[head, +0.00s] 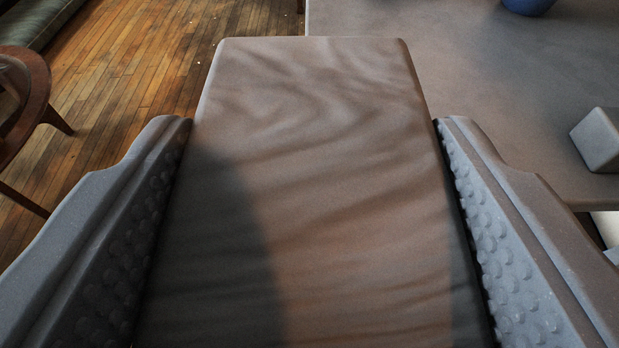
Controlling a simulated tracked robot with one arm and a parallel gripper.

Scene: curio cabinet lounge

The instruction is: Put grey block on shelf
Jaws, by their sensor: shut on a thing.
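The grey block (315,130) is long and flat-faced, and fills the middle of the head view, with brownish light and a dark shadow on its upper face. My gripper (315,125) is shut on it, one studded finger against each long side. The block's far end reaches past my fingertips. Its near end runs out of the bottom of the picture. Beyond it on the right is a flat grey surface (500,90); I cannot tell whether this is the shelf. The block's far right corner overlaps that surface in the picture, and I cannot tell whether they touch.
A small grey block-like object (599,140) sits on the grey surface at the right edge. A blue rounded object (528,5) stands at the top. A round wooden table (28,90) is at the left, on the wooden floor (150,75). A dark green piece (30,20) lies at the top left.

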